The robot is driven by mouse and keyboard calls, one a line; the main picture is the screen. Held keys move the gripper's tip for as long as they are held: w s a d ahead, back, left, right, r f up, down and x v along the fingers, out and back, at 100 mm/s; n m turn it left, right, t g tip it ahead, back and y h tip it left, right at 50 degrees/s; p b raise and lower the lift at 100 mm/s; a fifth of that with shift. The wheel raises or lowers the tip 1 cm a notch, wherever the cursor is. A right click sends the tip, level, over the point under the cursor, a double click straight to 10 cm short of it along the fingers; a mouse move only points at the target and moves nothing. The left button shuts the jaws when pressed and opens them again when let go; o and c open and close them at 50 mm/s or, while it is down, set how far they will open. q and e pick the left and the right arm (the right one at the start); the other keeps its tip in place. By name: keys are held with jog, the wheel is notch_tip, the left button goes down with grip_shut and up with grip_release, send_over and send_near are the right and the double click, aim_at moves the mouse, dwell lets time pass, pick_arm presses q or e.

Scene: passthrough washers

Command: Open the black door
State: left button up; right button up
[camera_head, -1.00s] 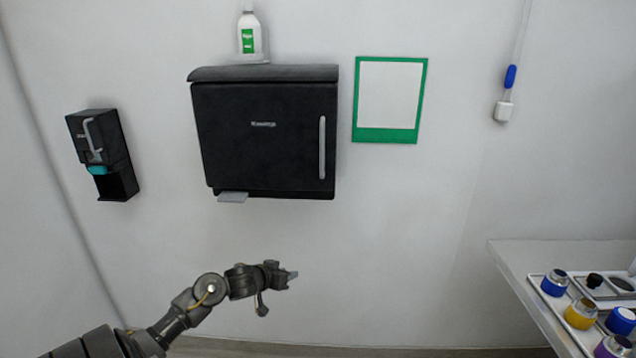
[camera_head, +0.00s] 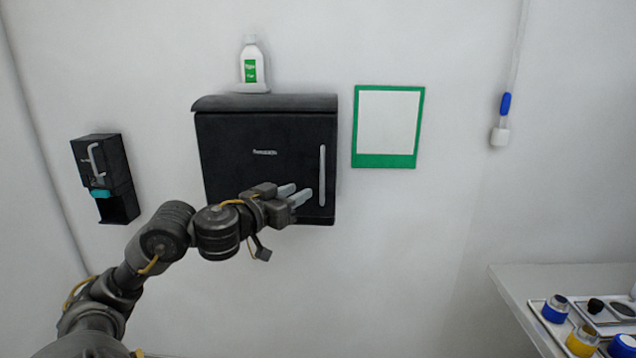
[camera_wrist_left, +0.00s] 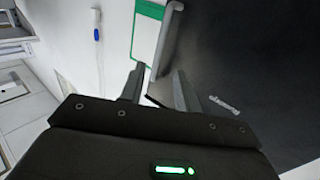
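The black door (camera_head: 262,162) is the front of a black wall cabinet and is closed. A grey vertical handle (camera_head: 322,175) runs along its right side. My left gripper (camera_head: 298,193) is in front of the door's lower right part, just left of the handle's lower end. Its two fingers are apart with nothing seen between them. In the left wrist view my left gripper (camera_wrist_left: 156,88) has its fingers spread, and the handle (camera_wrist_left: 166,42) lies beyond the fingertips, apart from them. The door (camera_wrist_left: 250,60) fills the right there. My right gripper is not in view.
A white bottle (camera_head: 251,66) stands on top of the cabinet. A smaller black dispenser (camera_head: 104,170) hangs at left. A green-framed sheet (camera_head: 388,125) hangs right of the cabinet. A table (camera_head: 520,300) with trays and jars is at lower right. The wall between is clear.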

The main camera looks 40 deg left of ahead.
aim_at(321, 180)
pick_arm(q)
jog(key=w, duration=0.9)
jog(key=shift+a, duration=0.25)
jog(key=shift+s, duration=0.1)
grip_shut()
